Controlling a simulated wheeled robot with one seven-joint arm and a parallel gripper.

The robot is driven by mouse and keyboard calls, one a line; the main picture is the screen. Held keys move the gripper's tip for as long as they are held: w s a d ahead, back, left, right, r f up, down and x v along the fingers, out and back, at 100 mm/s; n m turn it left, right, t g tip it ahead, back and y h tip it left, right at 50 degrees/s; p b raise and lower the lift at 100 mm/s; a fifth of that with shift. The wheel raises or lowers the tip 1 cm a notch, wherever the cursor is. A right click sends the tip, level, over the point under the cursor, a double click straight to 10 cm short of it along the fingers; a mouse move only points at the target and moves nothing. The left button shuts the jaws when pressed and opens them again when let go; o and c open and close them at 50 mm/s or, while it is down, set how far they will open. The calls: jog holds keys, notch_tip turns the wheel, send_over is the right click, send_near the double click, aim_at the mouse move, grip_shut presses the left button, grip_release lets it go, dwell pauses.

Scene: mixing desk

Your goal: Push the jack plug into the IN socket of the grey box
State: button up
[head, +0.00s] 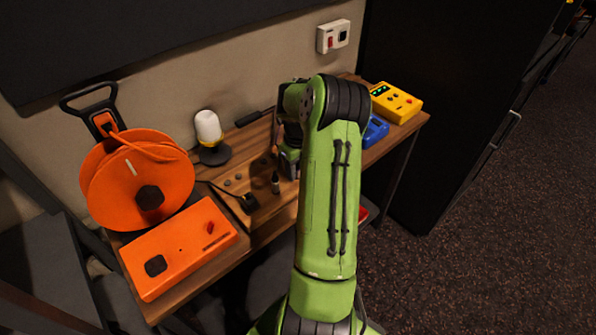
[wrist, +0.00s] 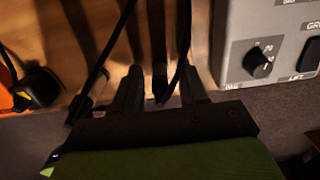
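The grey box (wrist: 265,45) is at the upper right of the wrist view. It shows a dark knob, a dark switch and partly cut-off lettering; I cannot make out the IN socket. My gripper (wrist: 158,82) is in the wrist view, its two dark fingers apart, to the left of the box. A thin dark piece (wrist: 160,82), perhaps the jack plug or its cable, shows between the fingers with gaps on both sides. A small dark upright piece (head: 276,184) stands on the desk left of my arm.
The wooden desk (head: 262,205) holds an orange cable reel (head: 110,195), an orange box (head: 195,240), a white-topped lamp (head: 208,128), a blue box (head: 375,131) and a yellow box (head: 396,102). Dark cables (wrist: 102,65) run close to the fingers.

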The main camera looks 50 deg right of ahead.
aim_at(298, 165)
grip_shut()
jog(key=shift+r+p, duration=2)
jog(key=shift+r, duration=1.05)
